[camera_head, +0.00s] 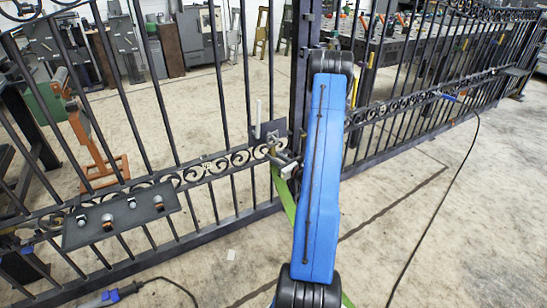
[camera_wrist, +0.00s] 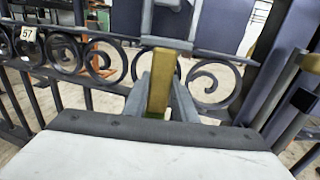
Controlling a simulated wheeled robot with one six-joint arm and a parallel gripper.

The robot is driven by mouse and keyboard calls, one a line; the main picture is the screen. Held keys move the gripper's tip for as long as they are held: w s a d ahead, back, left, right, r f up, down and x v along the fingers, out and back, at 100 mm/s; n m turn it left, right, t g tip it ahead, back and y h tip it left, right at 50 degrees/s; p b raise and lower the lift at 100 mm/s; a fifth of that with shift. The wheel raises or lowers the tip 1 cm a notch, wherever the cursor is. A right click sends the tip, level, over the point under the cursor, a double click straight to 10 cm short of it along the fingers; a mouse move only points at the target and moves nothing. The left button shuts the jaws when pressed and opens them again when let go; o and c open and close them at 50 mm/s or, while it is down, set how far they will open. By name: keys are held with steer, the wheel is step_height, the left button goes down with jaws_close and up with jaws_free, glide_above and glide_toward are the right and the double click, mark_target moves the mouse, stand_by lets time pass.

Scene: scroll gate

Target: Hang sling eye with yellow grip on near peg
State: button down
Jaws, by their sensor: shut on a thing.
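In the head view my gripper (camera_head: 283,161) is in front of the gate, beside the central post and partly hidden by my blue arm. In the wrist view the fingers (camera_wrist: 161,90) are shut on the yellow grip (camera_wrist: 159,75), which stands upright between them. A green sling (camera_head: 284,197) hangs below my gripper in the head view; its eye cannot be made out. A pale upright peg (camera_head: 258,113) stands on a dark plate on the gate, left of and above my gripper. I cannot tell whether the sling touches the peg plate.
The dark barred gate (camera_head: 225,165) with scrollwork spans the view. A dark plate with several knobs (camera_head: 122,215) is fixed on its left part. A black cable (camera_head: 440,205) with a blue end runs down at the right. Open concrete floor (camera_head: 410,225) lies at right.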

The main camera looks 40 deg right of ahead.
steer(key=c, duration=1.4)
jaws_free()
steer(key=shift+o, duration=1.4)
step_height(320, 180, down, 12)
steer(key=shift+r, duration=0.25)
steer(key=s+a, duration=0.2)
steer(key=s, duration=0.8)
steer(key=shift+s+a, duration=0.3)
steer(key=shift+s, duration=0.05)
stand_by(0.3)
stand_by(1.5)
